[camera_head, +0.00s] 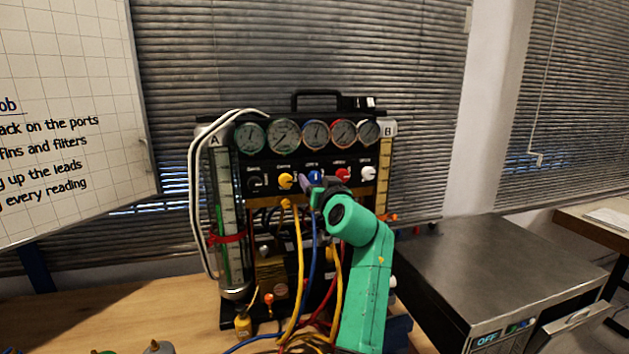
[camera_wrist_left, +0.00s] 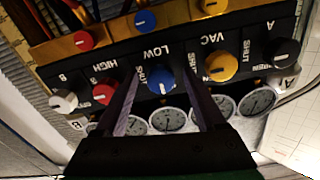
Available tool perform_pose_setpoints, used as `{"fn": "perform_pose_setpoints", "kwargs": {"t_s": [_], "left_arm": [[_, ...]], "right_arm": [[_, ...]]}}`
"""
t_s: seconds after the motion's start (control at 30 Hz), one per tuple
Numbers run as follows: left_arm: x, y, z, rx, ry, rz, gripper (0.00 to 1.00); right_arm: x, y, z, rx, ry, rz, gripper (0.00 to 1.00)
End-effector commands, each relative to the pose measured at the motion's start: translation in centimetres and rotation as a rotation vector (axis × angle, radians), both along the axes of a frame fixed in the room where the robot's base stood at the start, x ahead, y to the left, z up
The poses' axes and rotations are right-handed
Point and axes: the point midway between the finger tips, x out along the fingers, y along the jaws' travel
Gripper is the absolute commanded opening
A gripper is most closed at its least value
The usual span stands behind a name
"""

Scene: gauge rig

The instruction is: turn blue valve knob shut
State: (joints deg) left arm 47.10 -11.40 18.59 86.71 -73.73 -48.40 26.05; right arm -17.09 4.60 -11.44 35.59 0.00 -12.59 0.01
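The blue valve knob (camera_head: 316,177) is in the middle of the row of knobs on the black gauge panel. In the left wrist view the blue knob (camera_wrist_left: 160,79) sits under the label LOW, with SHUT printed beside it. My left gripper (camera_head: 313,190) is in front of the panel at this knob, partly hidden by its own green wrist. In the wrist view its two fingers (camera_wrist_left: 160,76) are open, one on each side of the blue knob, with a gap showing on both sides. My right gripper is not in view.
A yellow knob (camera_wrist_left: 221,67) and a red knob (camera_wrist_left: 104,92) flank the blue one closely. Black and white knobs end the row. Round gauges (camera_head: 284,135) sit above; yellow hoses (camera_head: 298,260), with blue and red ones, hang below. A grey cabinet (camera_head: 500,265) stands to the right.

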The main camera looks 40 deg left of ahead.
Motion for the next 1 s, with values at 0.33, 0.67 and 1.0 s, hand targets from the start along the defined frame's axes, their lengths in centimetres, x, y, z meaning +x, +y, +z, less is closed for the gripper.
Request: {"fn": "perform_pose_setpoints", "kwargs": {"t_s": [0.33,0.67,1.0], "left_arm": [[0.0,0.0,0.0,0.001,0.001,0.000,0.00],[0.0,0.1,0.0,0.044,0.065,0.001,0.00],[-0.1,0.2,0.2,0.188,0.272,0.001,0.00]], "right_arm": [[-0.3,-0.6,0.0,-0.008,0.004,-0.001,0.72],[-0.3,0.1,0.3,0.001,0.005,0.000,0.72],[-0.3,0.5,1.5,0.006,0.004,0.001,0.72]]}}
